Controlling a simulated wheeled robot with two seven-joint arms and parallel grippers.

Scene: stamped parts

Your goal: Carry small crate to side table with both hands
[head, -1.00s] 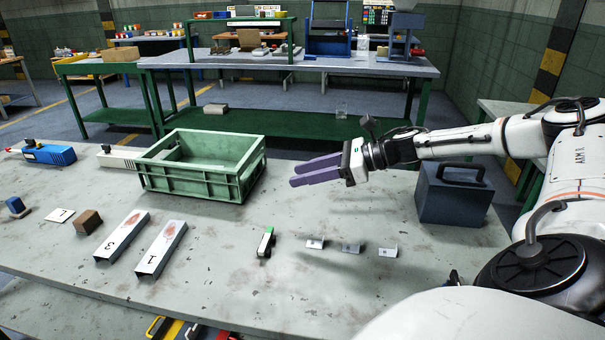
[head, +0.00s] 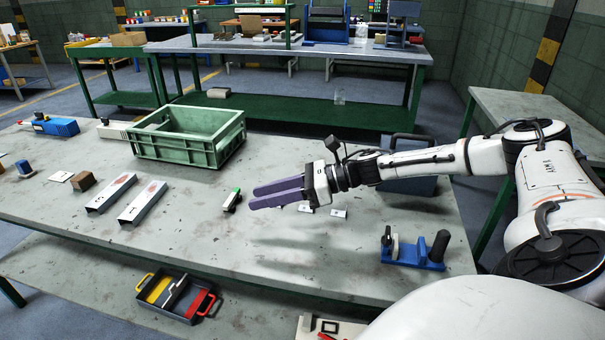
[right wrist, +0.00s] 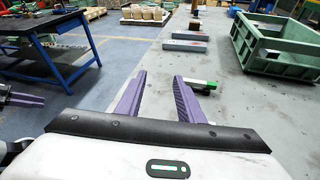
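The small green crate (head: 190,152) stands upright on the grey workbench (head: 200,245), towards its far edge. It looks empty, though its floor is only partly seen. It also shows at the upper right of the right wrist view (right wrist: 275,55). My right gripper (head: 250,196) is open and empty above the bench, right of and nearer than the crate, not touching it. Its two purple fingers stand apart in the right wrist view (right wrist: 160,78). A purple finger of my left gripper (right wrist: 22,99) seems to show at that view's left edge. A table (head: 530,112) stands at the right.
Two metal channels (head: 142,202), a green-and-black piece (head: 231,199) and small plates (head: 339,213) lie on the bench. A blue toolbox (head: 410,185) sits behind my right arm, a blue fixture (head: 412,252) at the near right.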

